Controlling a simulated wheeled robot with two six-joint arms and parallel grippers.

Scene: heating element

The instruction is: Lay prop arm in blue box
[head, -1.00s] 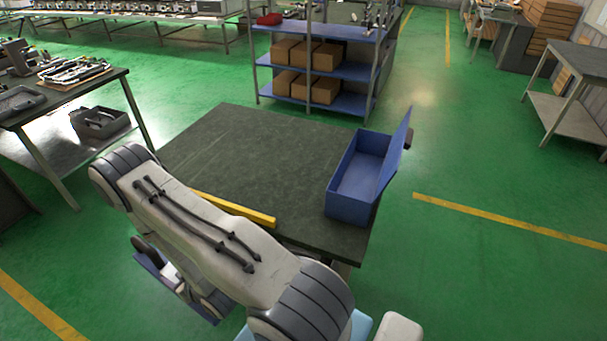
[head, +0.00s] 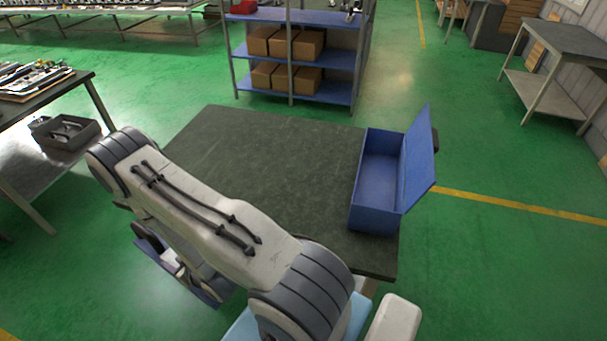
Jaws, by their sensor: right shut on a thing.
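The blue box (head: 376,217) stands open on the right side of the dark table (head: 262,150), its lid (head: 419,160) tilted up along its right side. The inside that shows looks empty. My right arm crosses the foreground, left of and nearer than the box. My right gripper is mostly hidden behind and below that arm, and its fingertips do not show clearly. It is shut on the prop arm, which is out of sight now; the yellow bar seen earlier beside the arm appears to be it. My left gripper is not in view.
The table top left of the box is clear. A shelf (head: 330,92) with brown cartons stands behind the table. A side table (head: 50,100) with parts is at the left, a grey workbench (head: 562,45) at the far right. Green floor is open to the right.

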